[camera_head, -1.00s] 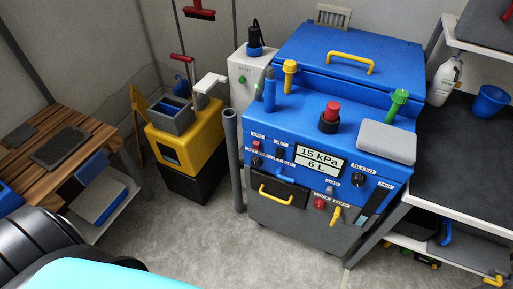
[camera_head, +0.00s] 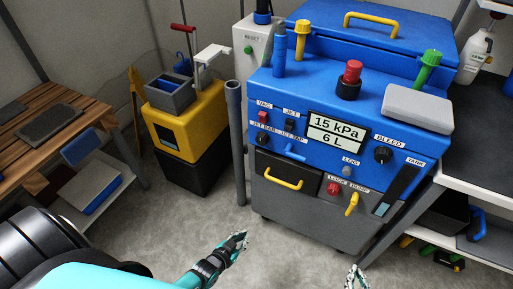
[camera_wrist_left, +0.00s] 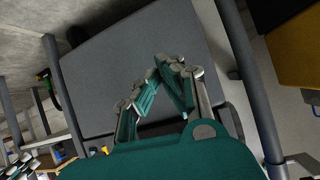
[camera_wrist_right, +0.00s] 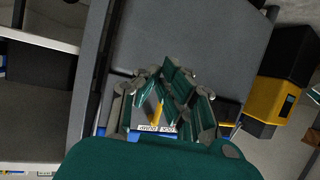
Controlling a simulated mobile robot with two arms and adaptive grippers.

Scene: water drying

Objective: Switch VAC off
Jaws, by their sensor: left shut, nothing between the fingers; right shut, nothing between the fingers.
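The blue and grey machine (camera_head: 300,95) stands at centre right in the head view. Its VAC switch (camera_head: 263,115) is a small red switch below the VAC label at the panel's upper left; its position is too small to tell. The display (camera_head: 336,134) reads 15 kPa and 6 L. My left gripper (camera_head: 241,238) is shut and empty, low in front of the machine and apart from it; its closed fingers show in the left wrist view (camera_wrist_left: 168,62). My right gripper (camera_head: 355,271) is shut and empty at the bottom edge, further right; it also shows in the right wrist view (camera_wrist_right: 157,72).
Near VAC are the JET switch (camera_head: 289,125), a blue lever (camera_head: 294,153) and a yellow drawer handle (camera_head: 283,184). A grey post (camera_head: 236,140) stands left of the machine. A yellow and black cart (camera_head: 187,135) is further left. The floor between is clear.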

